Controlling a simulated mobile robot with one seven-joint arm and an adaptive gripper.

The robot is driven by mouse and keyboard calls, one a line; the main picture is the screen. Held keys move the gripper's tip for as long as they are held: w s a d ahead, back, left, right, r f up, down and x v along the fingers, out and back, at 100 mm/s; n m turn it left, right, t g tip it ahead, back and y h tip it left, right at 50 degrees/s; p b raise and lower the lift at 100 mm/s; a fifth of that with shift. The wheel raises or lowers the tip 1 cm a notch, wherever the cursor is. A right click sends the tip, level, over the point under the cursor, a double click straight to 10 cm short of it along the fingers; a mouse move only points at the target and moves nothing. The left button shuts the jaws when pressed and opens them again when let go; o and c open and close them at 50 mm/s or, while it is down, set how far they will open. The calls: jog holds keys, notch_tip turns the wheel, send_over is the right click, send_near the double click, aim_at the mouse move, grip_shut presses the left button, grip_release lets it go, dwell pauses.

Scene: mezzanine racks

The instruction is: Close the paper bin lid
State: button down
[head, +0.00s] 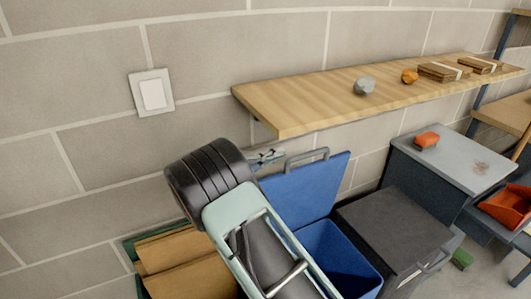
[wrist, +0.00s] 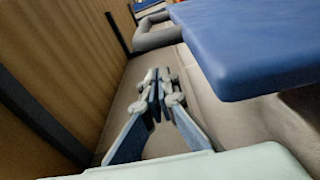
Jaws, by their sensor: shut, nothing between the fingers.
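The blue bin (head: 345,262) stands in the lower middle of the head view, partly behind my arm. Its blue lid (head: 310,188) is open, raised and leaning back toward the wall, with a grey handle (head: 307,155) on its upper edge. My gripper (head: 272,156) is shut and empty beside the lid's upper left corner; the arm hides part of it. In the wrist view, the shut fingers (wrist: 158,85) point toward the wall, with the lid (wrist: 250,50) to their right and the handle (wrist: 158,35) beyond them. The fingers look apart from the lid.
A wooden shelf (head: 330,96) with several small objects overhangs the bins. A dark grey bin (head: 395,235) stands right of the blue one, and a green container (head: 137,255) with brown cardboard (head: 180,255) to the left. A grey cabinet (head: 450,160) stands farther right.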

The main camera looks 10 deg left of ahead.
jog(key=shift+s+d, duration=0.2)
jog(key=shift+s, duration=0.4)
jog(key=shift+s+d, duration=0.15)
jog(key=shift+s, duration=0.45)
jog(key=shift+f, duration=0.1)
